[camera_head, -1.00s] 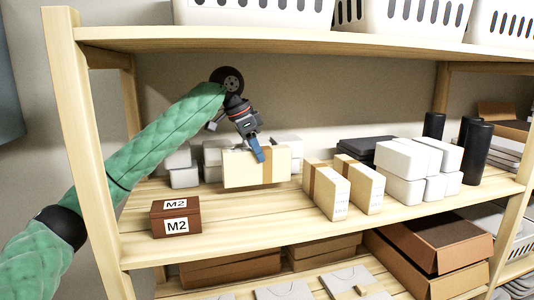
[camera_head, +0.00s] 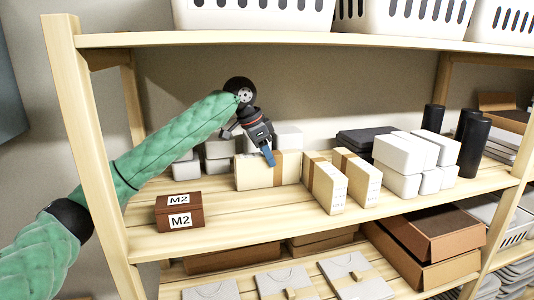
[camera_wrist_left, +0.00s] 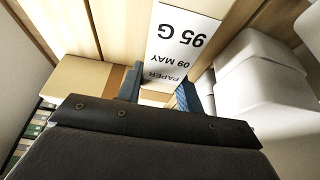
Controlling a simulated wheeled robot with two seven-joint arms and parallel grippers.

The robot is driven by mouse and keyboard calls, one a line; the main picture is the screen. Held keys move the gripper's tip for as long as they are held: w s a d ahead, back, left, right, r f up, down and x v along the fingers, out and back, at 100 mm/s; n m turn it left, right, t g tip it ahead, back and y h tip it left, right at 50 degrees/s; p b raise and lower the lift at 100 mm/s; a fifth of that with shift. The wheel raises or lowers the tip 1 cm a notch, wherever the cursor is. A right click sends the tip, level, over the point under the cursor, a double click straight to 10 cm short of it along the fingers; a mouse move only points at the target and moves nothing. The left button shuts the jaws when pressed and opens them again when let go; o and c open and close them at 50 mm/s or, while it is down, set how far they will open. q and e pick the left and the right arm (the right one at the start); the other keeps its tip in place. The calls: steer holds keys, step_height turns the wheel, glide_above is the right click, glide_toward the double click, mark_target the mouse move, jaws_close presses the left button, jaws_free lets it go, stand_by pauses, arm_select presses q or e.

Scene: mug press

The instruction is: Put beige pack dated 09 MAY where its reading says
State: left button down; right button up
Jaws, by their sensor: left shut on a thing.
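My left gripper (camera_head: 268,158) is shut on a beige pack (camera_head: 256,172) with a brown band, and its blue fingertip lies against the pack. In the left wrist view the pack's white label (camera_wrist_left: 178,50) reads "95 G", "09 MAY" and "PAPER", upside down, between the fingers (camera_wrist_left: 160,88). The pack stands on or just above the middle shelf; I cannot tell which. Two more beige packs, the left one (camera_head: 325,186) and the right one (camera_head: 360,180), stand to its right; their print is too small to read. My right gripper is not in view.
A brown block marked M2 (camera_head: 179,212) sits at the shelf's front left. White boxes (camera_head: 220,150) stand behind the held pack, and more white boxes (camera_head: 408,160) are stacked at right. Black cylinders (camera_head: 474,150) stand beyond. Bare shelf lies between the M2 block and the packs.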

arm_select(q)
steer(key=c, duration=0.9)
jaws_free()
